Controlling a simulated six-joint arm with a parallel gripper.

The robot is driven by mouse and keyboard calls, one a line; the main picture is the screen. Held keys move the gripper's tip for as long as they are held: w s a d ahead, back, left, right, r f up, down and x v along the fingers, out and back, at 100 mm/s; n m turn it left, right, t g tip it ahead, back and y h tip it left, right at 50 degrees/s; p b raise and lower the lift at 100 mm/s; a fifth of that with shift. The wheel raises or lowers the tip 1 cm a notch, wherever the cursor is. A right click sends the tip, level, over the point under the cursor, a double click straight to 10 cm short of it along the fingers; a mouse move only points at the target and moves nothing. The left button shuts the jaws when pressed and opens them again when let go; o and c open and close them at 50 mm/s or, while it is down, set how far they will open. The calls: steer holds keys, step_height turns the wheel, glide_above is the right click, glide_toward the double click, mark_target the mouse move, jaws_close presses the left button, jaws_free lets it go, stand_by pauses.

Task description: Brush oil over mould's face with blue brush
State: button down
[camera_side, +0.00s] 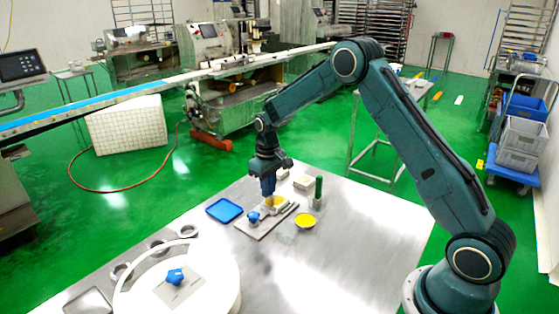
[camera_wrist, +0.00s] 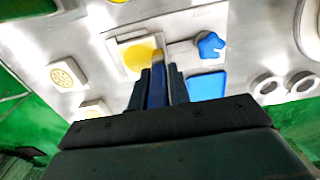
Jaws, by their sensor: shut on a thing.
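My gripper (camera_side: 268,178) is shut on the blue brush (camera_side: 268,188), which points down. In the wrist view my gripper (camera_wrist: 158,84) has the brush's blue handle (camera_wrist: 157,92) between its fingers, and its yellowish tip (camera_wrist: 158,55) shows beyond them. The brush tip is over or at the edge of the yellow face of the mould (camera_wrist: 135,60); I cannot tell whether it touches. In the side view the mould (camera_side: 283,210) lies on a grey plate (camera_side: 254,229). A bowl with yellow contents (camera_side: 305,221), likely oil, stands to its right.
A blue star-shaped knob (camera_side: 253,217) sits beside the mould. A green upright cylinder (camera_side: 318,188) and a pale block (camera_side: 303,182) stand behind it. A blue tray (camera_side: 224,210) lies left. Metal rings (camera_wrist: 265,86) are near the round white piece (camera_side: 215,262). The table's right side is clear.

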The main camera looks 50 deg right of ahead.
steer(key=shift+w+a, duration=0.2)
steer(key=shift+w, duration=0.1)
steer(key=shift+w+d, duration=0.15)
steer(key=shift+d, duration=3.2)
steer(key=shift+d+r, duration=0.15)
steer(key=shift+r, duration=0.05)
step_height(320, 180, up, 8)
